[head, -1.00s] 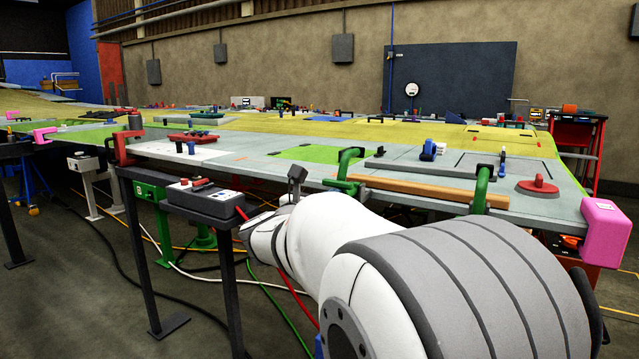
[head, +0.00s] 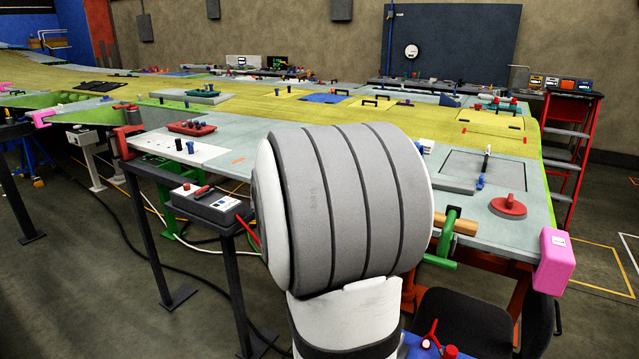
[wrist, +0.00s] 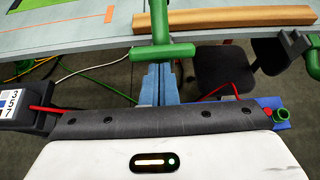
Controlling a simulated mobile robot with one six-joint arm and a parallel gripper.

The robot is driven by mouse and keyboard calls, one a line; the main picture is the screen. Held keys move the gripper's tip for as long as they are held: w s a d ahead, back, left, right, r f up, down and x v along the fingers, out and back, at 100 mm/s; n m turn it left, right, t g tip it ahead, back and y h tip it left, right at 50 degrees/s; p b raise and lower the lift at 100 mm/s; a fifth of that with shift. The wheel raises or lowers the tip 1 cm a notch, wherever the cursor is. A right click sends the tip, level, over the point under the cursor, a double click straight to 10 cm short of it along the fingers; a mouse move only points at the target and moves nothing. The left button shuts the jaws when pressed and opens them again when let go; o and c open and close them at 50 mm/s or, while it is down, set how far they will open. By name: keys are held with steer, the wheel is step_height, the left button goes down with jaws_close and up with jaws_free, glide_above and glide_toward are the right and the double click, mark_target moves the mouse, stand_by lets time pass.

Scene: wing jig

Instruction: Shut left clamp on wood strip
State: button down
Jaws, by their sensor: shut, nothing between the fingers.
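The left clamp (wrist: 160,28) is green and stands at the panel edge in the wrist view, with a crosswise bar (wrist: 150,53) at its near end. The wood strip (wrist: 245,20) lies on the panel to its right; its right end (head: 444,222) shows in the head view. My gripper (wrist: 160,68) is shut and empty, its fingertips just below the crosswise bar. I cannot tell whether they touch it. My arm hides the left clamp in the head view. A second green clamp (head: 446,249) is at the strip's right end.
A pink block (head: 554,262) is on the panel's right corner. A grey box (head: 208,203) stands on a stand at left. A dark chair (wrist: 225,75) and a blue surface (head: 428,350) with red and green items lie below the edge.

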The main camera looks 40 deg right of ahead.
steer(key=shift+y, duration=0.5)
steer(key=d+r+p, duration=0.1)
steer(key=d+p, duration=0.1)
steer(key=w+d+r+p, duration=0.1)
steer(key=d+r+p, duration=0.1)
steer(key=p, duration=0.1)
steer(key=w+d+r+p, duration=0.1)
steer(key=d+r+p, duration=0.1)
steer(key=p, duration=0.1)
steer(key=shift+w+d, duration=0.1)
steer(key=shift+d, duration=0.2)
steer(key=shift+w+d+r+p, duration=0.1)
steer(key=shift+w+d+p, duration=0.15)
steer(key=shift+d, duration=0.3)
steer(key=shift+w+d+r+p, duration=0.15)
steer(key=shift+d+p, duration=0.1)
steer(key=shift+d, duration=0.3)
steer(key=shift+d+r, duration=0.1)
steer(key=shift+d, duration=0.15)
steer(key=shift+w, duration=0.1)
